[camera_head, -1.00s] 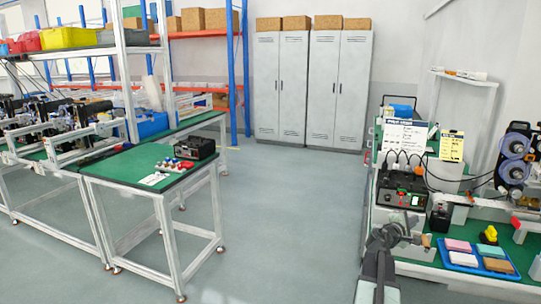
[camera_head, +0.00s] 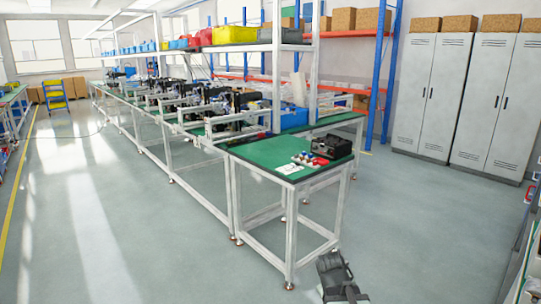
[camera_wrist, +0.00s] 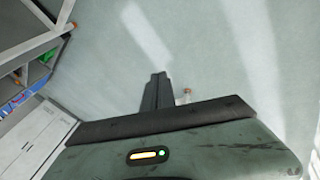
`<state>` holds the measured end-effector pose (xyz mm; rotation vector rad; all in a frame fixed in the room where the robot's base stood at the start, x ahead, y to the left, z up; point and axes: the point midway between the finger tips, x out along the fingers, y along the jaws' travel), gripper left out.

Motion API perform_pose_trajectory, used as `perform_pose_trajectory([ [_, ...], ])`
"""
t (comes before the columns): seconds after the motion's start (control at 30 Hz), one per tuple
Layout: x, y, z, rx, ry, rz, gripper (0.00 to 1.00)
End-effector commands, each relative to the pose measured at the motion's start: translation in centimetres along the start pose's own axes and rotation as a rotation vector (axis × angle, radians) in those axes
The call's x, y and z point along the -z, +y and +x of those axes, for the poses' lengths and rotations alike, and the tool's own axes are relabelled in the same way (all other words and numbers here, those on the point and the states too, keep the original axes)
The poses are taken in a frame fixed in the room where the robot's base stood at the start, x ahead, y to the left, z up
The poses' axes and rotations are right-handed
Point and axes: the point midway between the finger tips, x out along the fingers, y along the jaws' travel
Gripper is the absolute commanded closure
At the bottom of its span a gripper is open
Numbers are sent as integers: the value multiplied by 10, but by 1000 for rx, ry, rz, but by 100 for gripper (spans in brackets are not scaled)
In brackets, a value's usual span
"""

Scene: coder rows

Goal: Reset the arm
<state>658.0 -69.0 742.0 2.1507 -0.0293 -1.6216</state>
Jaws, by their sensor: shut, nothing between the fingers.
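My gripper (camera_wrist: 157,84) shows in the wrist view as two dark fingers pressed together. It is shut and holds nothing. It is over open grey floor, with the dark front of my own body below it in the picture. In the head view, part of my dark arm (camera_head: 338,278) shows at the bottom edge, right of the middle, in front of the green-topped table (camera_head: 262,158). The fingers cannot be made out clearly there.
A black box (camera_head: 332,146) and several small bottles stand on the table. A long row of workbenches (camera_head: 165,118) runs back to the left. Grey lockers (camera_head: 430,95) stand at the right. The floor (camera_head: 110,220) at the left is clear.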

Motion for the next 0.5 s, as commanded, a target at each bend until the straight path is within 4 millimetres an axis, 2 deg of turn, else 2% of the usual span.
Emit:
perform_pose_trajectory([
  [0.03, -12, -21, -3, 74, -37, 50, 100],
  [0.1, -31, -49, -9, 188, -108, 137, 100],
  [0.23, -62, -94, -28, 348, -286, 295, 100],
  [0.3, -53, -82, -56, 337, -279, 304, 100],
  [0.5, -40, -60, -108, 335, -276, 302, 100],
])
